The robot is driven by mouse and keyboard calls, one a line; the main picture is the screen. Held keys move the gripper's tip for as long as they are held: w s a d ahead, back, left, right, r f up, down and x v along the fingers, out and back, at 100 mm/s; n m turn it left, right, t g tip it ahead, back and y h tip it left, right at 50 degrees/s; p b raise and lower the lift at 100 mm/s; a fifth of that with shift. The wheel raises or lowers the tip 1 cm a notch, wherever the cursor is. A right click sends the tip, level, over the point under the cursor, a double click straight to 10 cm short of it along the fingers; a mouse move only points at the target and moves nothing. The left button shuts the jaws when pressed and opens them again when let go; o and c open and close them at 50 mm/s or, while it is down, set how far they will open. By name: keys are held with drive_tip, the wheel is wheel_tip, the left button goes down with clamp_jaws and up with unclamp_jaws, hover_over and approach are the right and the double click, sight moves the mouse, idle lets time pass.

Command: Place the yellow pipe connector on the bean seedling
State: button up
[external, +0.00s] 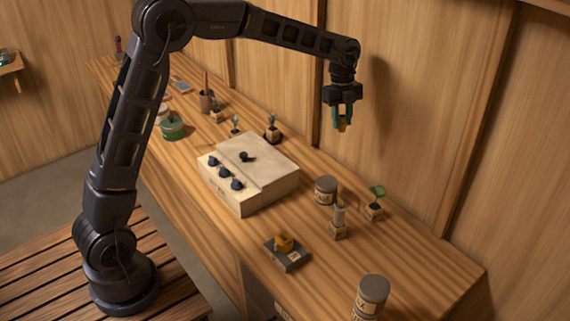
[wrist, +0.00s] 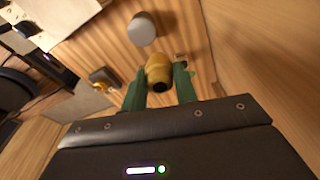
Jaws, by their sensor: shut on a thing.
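My gripper (external: 342,122) hangs in the air above the back of the bench, its green fingers shut on a yellow pipe connector (external: 341,126). In the wrist view the connector (wrist: 159,72) is a short yellow cylinder with a dark round opening, held between the fingertips (wrist: 160,84). A broad-leaved seedling (external: 376,192) in a small square pot stands upright near the back right of the bench, below and to the right of my gripper. It looks like the bean seedling, but its label is too small to read. Nothing rests on it.
Another orange-yellow piece (external: 284,241) sits on a dark slab (external: 289,259) near the front edge. A grey-lidded can (external: 326,190) and a small labelled pot (external: 339,231) stand near the seedling; another can (external: 372,294) is at front. A beige control box (external: 250,175) fills mid-bench. The wooden wall is close behind.

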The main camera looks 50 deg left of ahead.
drive_tip(key=w+d, duration=0.1)
drive_tip(key=d, duration=1.5)
hover_over(376, 207)
drive_tip(key=f, duration=1.9)
drive_tip(key=shift+a+f, duration=0.25)
drive_tip(key=shift+f, duration=0.15)
drive_tip(key=o, duration=1)
drive_tip(key=shift+c, duration=0.2)
